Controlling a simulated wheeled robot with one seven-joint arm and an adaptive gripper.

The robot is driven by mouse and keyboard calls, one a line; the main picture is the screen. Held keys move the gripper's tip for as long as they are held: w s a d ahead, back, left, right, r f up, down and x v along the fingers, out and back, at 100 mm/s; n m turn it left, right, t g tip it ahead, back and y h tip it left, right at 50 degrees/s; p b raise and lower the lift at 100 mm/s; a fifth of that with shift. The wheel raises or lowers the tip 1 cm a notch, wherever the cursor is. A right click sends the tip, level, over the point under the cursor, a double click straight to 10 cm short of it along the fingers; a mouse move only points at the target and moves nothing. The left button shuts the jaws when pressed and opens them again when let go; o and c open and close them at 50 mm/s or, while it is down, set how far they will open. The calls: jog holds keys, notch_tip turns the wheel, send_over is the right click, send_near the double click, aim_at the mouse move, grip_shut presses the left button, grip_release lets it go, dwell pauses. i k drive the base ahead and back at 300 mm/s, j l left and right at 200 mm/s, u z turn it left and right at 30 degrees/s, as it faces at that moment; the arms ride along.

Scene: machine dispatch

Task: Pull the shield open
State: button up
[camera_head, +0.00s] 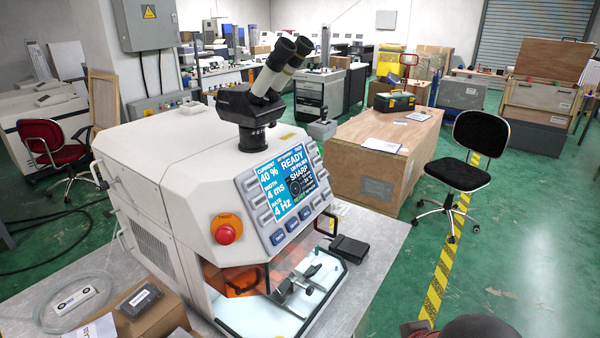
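The shield is a see-through orange panel (236,279) at the lower front of a white benchtop machine (165,165), under its control screen (288,186). Its orange part shows on the left side of the lit work opening. A grey metal fixture (300,287) stands on the bright chamber floor. I cannot tell how far open the shield is. My gripper is not in view; a dark rounded shape at the bottom right edge may be part of my arm.
The machine stands on a grey table (372,240) with a black pedal (349,248), a cardboard box (150,318) and a clear hose. A red emergency button (226,233) juts from its front. A black chair (466,160) and a wooden crate (375,160) stand behind; green floor is clear at right.

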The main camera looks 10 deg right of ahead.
aim_at(288, 258)
jog(key=i+z, duration=0.6)
jog(key=z, duration=0.15)
